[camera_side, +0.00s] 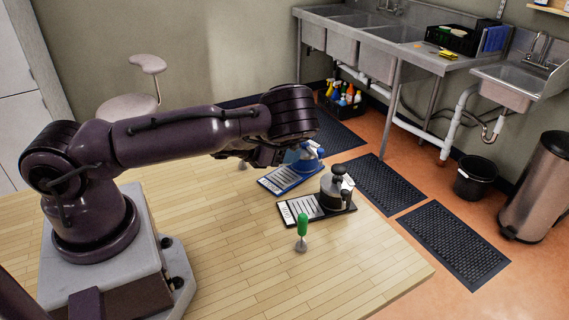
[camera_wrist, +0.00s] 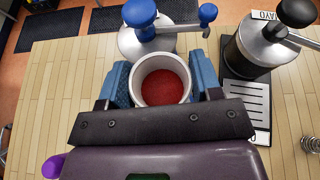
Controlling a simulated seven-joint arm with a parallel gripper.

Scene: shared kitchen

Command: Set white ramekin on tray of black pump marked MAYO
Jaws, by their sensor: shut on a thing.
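The white ramekin (camera_wrist: 137,83) with red contents is held upright between the blue fingers of my gripper (camera_wrist: 162,82) in the wrist view. In the side view my gripper (camera_side: 284,157) is over or beside the blue tray (camera_side: 272,184), partly behind my arm; I cannot make out the ramekin there. The black pump (camera_side: 333,190) stands at the back of its black tray (camera_side: 315,212), to the right of my gripper. In the wrist view the black pump (camera_wrist: 264,45) has a partly hidden, upside-down label, and its tray (camera_wrist: 247,98) has a bare slatted front.
A blue-topped pump (camera_wrist: 150,38) stands just beyond the ramekin. A green-handled tool (camera_side: 301,228) stands before the black tray. A purple object (camera_wrist: 53,166) shows at the wrist view's lower left. The table (camera_side: 260,265) is clear towards the front.

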